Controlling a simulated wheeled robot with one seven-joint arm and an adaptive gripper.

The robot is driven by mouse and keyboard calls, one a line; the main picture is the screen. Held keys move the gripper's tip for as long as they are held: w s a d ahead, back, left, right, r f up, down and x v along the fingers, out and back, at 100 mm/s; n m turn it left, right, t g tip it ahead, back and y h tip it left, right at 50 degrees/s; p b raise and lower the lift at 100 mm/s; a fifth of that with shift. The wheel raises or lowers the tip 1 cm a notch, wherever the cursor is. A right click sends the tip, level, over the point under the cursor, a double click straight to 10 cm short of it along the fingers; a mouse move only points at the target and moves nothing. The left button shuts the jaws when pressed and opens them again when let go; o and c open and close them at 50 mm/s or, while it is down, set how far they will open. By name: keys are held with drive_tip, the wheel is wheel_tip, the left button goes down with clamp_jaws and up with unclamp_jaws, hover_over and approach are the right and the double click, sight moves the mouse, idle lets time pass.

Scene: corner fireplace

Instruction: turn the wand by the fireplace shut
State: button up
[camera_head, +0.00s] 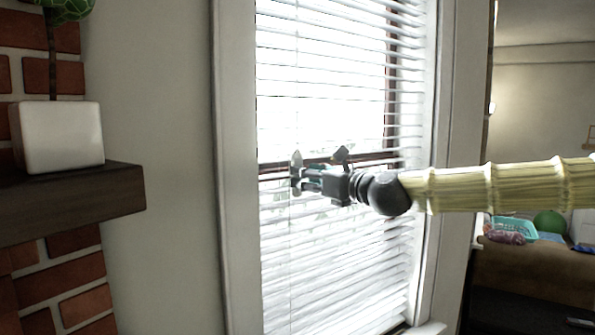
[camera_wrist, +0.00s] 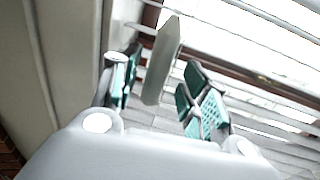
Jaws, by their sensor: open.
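The window blind (camera_head: 330,255) hangs in the white window frame, with light showing between its slats. A flat grey piece that looks like the wand (camera_head: 296,172) is at the blind's left side, at the tip of my gripper (camera_head: 312,180). In the wrist view the grey piece (camera_wrist: 162,62) stands tilted between the two green-padded fingers of my gripper (camera_wrist: 160,92). The fingers are apart, with a gap on the right side of the piece; whether the left finger touches it I cannot tell.
A dark wooden mantel (camera_head: 120,188) with a white planter (camera_head: 62,137) juts out at the left above the brick fireplace. The window's left frame (camera_head: 233,150) is close to my gripper. A sofa (camera_head: 535,265) is beyond at the right.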

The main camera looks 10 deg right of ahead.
sight(298, 196)
drive_tip(key=shift+p+x, duration=0.6)
drive_tip(key=shift+x, duration=1.4)
clamp_jaws()
